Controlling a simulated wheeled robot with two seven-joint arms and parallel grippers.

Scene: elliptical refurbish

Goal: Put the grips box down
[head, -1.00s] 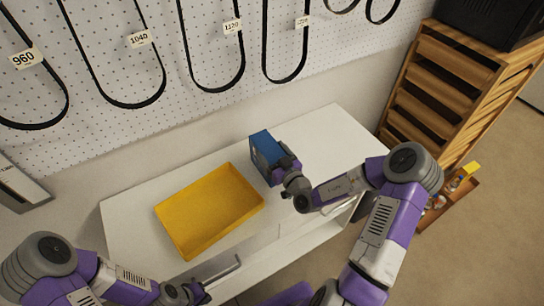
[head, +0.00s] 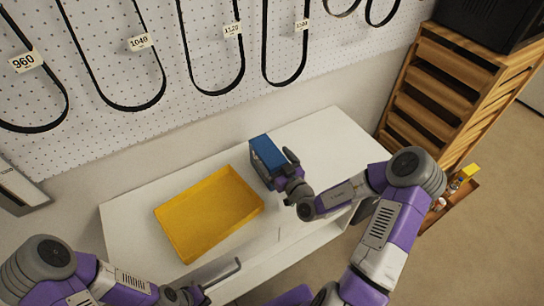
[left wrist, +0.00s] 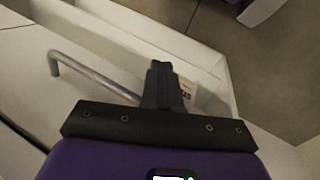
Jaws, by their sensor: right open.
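The grips box, a blue box (head: 268,153), sits on the white cabinet top (head: 335,135), just right of the yellow tray. My right gripper (head: 287,168) is at its near right side with its fingers open; whether they still touch the box is hard to tell. My left gripper (head: 203,294) is low at the cabinet front. In the left wrist view its dark fingers (left wrist: 165,85) are together at the grey drawer handle (left wrist: 90,76), and appear shut on it. The handle also shows in the head view (head: 225,273).
A yellow tray (head: 208,212) stands empty on the cabinet's left part. The top is clear right of the box. A pegboard (head: 200,60) with black belts is behind. A wooden slatted rack (head: 445,85) stands at right, with a small wooden tray (head: 452,205) of items beside it.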

